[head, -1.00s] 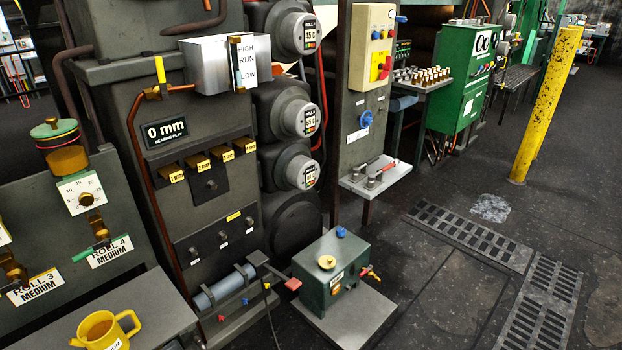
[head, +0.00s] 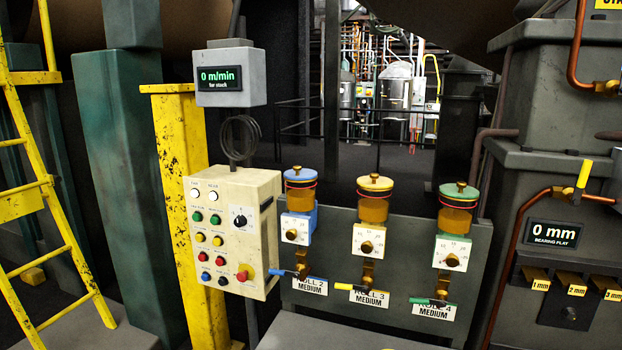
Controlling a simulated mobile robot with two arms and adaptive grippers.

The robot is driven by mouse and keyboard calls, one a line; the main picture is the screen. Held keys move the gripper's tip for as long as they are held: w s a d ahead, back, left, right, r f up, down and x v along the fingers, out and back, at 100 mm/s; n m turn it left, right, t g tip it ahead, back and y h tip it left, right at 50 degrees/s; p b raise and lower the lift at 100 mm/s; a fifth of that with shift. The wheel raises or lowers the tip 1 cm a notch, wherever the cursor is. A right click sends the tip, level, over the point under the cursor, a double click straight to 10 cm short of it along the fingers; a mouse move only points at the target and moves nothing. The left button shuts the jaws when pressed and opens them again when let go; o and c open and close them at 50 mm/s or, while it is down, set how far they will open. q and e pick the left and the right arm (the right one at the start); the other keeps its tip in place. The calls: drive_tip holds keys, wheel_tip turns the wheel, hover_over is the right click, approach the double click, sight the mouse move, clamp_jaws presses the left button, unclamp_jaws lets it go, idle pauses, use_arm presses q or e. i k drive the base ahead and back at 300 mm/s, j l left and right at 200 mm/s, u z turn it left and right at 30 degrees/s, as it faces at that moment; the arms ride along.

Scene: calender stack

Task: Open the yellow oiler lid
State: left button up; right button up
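The yellow oiler stands in the middle of three oilers on a dark panel (head: 395,245) in the head view. Its yellow lid (head: 375,183) sits on top of an amber cup (head: 374,208) and looks closed. Below the cup are a white dial plate (head: 368,240) with a brass knob and a yellow lever (head: 345,287) by the ROLL 3 MEDIUM label (head: 362,298). Neither of my grippers shows in the head view.
A blue-lidded oiler (head: 299,173) stands to the left and a green-lidded oiler (head: 458,190) to the right. A cream control box (head: 232,225), yellow post (head: 181,165) and yellow ladder (head: 38,185) are farther left. A grey machine stand (head: 520,180) is at right.

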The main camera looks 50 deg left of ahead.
sight(373, 181)
drive_tip(key=u, duration=1.15)
drive_tip(key=i+j+z, duration=0.2)
drive_tip(key=i+j, duration=0.3)
drive_tip(key=i, duration=0.15)
